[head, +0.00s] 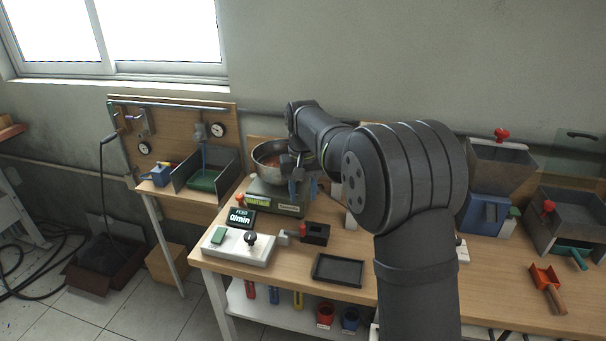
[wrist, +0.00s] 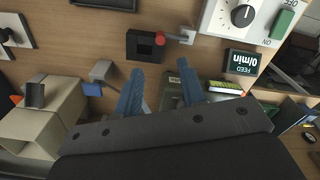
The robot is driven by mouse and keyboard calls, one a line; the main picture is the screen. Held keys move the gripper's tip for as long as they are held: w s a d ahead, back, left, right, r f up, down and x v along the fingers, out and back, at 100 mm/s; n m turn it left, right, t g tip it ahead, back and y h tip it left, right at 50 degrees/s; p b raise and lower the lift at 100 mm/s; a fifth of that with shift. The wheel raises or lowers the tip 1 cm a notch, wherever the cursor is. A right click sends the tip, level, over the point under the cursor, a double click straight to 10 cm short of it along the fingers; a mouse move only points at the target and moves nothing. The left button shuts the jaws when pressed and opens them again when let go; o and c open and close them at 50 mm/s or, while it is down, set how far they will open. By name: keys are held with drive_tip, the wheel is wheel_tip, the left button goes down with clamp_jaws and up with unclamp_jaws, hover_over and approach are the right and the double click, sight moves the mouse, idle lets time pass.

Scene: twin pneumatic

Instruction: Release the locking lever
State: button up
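A black block (head: 315,233) with a small red knob (head: 303,227) stands beside the white control box on the bench. In the wrist view the block (wrist: 143,48) and its red knob (wrist: 160,39) lie beyond my fingertips, with a grey arm (wrist: 182,36) reaching from the control box. I cannot tell for sure which part is the locking lever. My gripper (head: 303,187) has two blue fingers and hangs over the bench beside the scale. In the wrist view my gripper (wrist: 158,80) is open, its fingers apart with nothing held between them.
The white control box (head: 238,249) has a black dial and a green switch. The feed display (head: 241,217), scale (head: 275,200) and metal bowl (head: 265,168) stand behind it. A black tray (head: 338,270) lies at the front edge. Hoppers (head: 500,165) stand on the right.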

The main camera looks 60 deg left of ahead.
wheel_tip(320, 180, up, 6)
hover_over(303, 227)
drive_tip(key=shift+f, duration=0.1)
idle(0.6)
wheel_tip(303, 227, down, 17)
drive_tip(key=shift+f, duration=0.15)
idle(0.5)
